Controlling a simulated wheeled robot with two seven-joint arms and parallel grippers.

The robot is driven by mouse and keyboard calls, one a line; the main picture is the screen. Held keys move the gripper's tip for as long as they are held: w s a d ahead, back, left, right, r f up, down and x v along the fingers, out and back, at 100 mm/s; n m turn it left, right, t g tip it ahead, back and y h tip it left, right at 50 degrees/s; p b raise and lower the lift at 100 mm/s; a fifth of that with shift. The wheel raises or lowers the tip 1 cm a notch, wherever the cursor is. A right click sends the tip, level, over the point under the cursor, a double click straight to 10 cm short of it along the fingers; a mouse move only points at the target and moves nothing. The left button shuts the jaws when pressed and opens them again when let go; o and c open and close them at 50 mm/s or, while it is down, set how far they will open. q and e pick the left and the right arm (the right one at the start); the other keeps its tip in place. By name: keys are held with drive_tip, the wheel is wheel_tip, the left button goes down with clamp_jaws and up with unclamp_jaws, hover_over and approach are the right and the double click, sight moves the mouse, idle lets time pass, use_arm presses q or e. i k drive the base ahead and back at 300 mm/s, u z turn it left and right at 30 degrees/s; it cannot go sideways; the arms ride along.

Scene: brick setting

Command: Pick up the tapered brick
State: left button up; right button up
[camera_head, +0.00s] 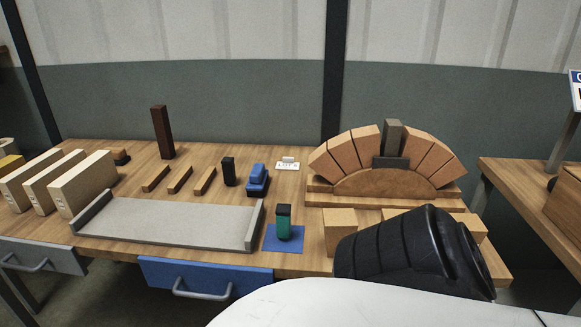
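An arch of several tapered tan bricks (343,153) stands on a wooden base at the right of the bench. At its crown, a dark grey block (392,137) stands upright and rises above the bricks beside it. A smaller dark block (390,162) sits below it on the rounded wooden former (385,184). A tan block (340,226) stands in front of the arch, and other tan blocks are partly hidden behind my black arm part. I cannot tell which brick the task means. Neither gripper shows in this view.
A grey tray (165,222) lies at the front left, with several cream boxes (82,183) to its left. A green block with a black top (283,222) stands on a blue mat (270,243). A tall dark brown block (162,132) stands at the back.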

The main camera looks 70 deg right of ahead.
sight(338, 223)
drive_tip(key=i, duration=1.1)
drive_tip(key=z, duration=2.15)
